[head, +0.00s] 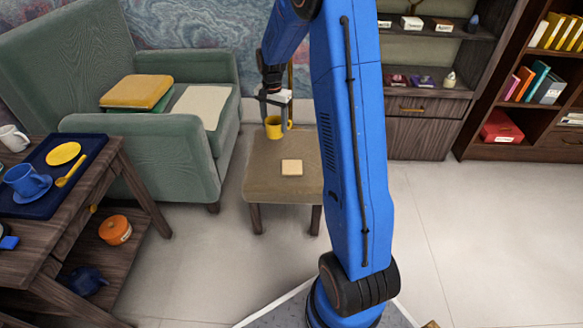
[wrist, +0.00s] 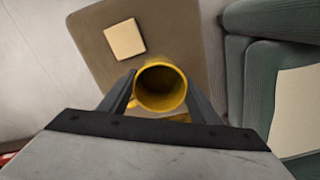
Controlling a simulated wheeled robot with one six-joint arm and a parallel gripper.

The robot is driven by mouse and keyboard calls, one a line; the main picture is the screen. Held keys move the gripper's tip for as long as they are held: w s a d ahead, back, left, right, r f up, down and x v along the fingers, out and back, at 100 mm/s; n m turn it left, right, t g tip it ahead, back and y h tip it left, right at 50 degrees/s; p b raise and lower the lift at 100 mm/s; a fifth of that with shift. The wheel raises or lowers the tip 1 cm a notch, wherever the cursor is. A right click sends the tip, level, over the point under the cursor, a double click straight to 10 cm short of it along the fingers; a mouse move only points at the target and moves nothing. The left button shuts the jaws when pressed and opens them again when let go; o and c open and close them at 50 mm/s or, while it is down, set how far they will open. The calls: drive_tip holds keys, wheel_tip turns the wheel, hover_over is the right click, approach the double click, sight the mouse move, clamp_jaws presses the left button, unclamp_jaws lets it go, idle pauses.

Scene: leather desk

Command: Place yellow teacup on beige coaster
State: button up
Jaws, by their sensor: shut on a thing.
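The yellow teacup (head: 274,128) is upright in my gripper (head: 276,112), over the rear part of the brown cushioned stool (head: 258,178). In the wrist view my gripper (wrist: 160,95) has a finger on each side of the yellow teacup (wrist: 161,84), and its opening faces the camera. The beige coaster (head: 292,168) is a small square lying flat on the stool seat, nearer the robot than the cup. It also shows in the wrist view (wrist: 125,40), up and left of the cup, apart from it. I cannot tell how high the cup is above the seat.
A wooden table (head: 60,228) with a blue tray (head: 88,152), a blue cup (head: 24,180) and a yellow saucer (head: 63,153) is at far left. The seat around the coaster is clear.

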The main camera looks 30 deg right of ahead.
drive_tip(key=s+d+m, duration=0.2)
drive_tip(key=s+m, duration=0.2)
drive_tip(key=s, duration=0.5)
hover_over(293, 166)
drive_tip(key=shift+a+f, duration=0.1)
drive_tip(key=shift+f, duration=5.3)
drive_tip(key=o, duration=1.3)
drive_tip(key=shift+f, duration=0.1)
